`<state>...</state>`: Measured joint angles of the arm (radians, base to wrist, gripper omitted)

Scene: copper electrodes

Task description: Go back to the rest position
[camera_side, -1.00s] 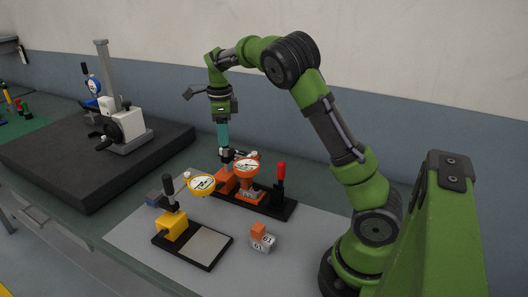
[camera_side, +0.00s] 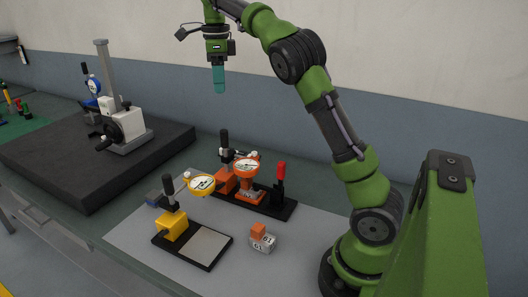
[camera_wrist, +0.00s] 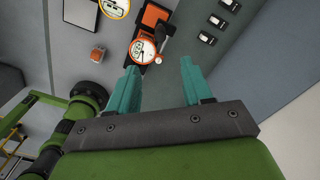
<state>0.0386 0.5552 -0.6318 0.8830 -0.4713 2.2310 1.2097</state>
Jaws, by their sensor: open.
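My gripper (camera_side: 219,80) hangs in the air with its teal fingers pointing down, well above the orange dial-gauge fixture (camera_side: 225,182) on its black base. In the wrist view my gripper (camera_wrist: 162,85) has its two teal fingers apart with nothing between them. The orange fixture's round dial (camera_wrist: 143,50) shows beyond the fingertips, clear of them.
The yellow dial fixture (camera_side: 174,226) stands in front on the grey mat (camera_side: 130,238). Small blocks (camera_side: 262,241) sit at right. A dark surface plate (camera_side: 150,165) with a gauge stand is at left. The air around my gripper is free.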

